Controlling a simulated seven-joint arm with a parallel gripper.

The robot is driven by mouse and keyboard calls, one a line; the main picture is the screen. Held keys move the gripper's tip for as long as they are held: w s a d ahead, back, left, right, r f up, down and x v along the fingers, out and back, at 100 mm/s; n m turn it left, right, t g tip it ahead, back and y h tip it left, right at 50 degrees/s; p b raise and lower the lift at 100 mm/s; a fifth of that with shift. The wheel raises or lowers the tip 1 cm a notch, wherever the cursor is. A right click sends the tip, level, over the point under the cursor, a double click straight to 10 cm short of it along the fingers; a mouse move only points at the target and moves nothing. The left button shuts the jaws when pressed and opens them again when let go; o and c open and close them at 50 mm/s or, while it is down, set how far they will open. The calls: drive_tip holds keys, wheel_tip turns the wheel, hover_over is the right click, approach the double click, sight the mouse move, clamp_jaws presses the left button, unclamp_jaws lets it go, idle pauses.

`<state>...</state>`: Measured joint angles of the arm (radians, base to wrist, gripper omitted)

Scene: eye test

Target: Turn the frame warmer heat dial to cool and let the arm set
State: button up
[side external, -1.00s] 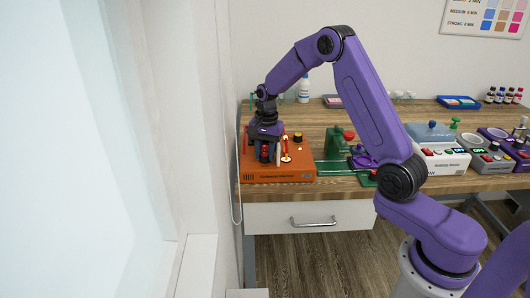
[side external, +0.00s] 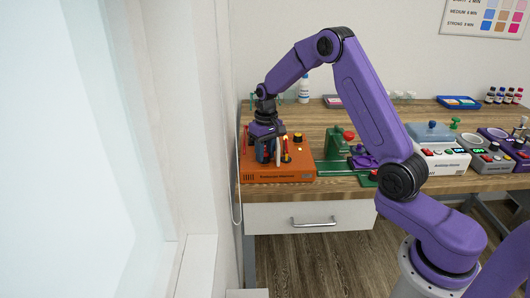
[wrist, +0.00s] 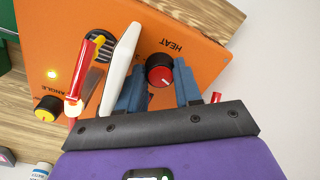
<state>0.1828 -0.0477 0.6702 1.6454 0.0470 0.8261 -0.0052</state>
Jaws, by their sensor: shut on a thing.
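The orange frame warmer (side external: 300,174) stands on the left end of the bench; it also shows in the wrist view (wrist: 60,25). Its HEAT dial (wrist: 160,72) is black with a red top and a white pointer line. My gripper (wrist: 159,82) is shut on the HEAT dial, a blue finger on either side. In the side view my gripper (side external: 265,157) points down over the warmer and largely hides the dial. An upright red piece with yellow (wrist: 84,66), perhaps the spectacle arm, stands by the dark slotted vent (wrist: 103,42). A white slat-like piece (wrist: 121,62) rises between vent and dial.
A yellow-topped ANGLE knob (wrist: 46,109) and a lit yellow lamp (wrist: 52,74) are on the warmer. A green device (side external: 336,145) stands to its right. The wall (side external: 215,130) is close on the left. Bench in front of the warmer is narrow.

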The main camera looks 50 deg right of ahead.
sight(266, 154)
drive_tip(key=shift+w+r+n, duration=0.1)
drive_tip(key=shift+n, duration=1.6)
drive_tip(key=o, duration=1)
drive_tip(key=shift+o, duration=0.2)
wheel_tip(266, 154, up, 17)
drive_tip(key=shift+d+r, duration=0.2)
drive_tip(key=shift+d, duration=0.1)
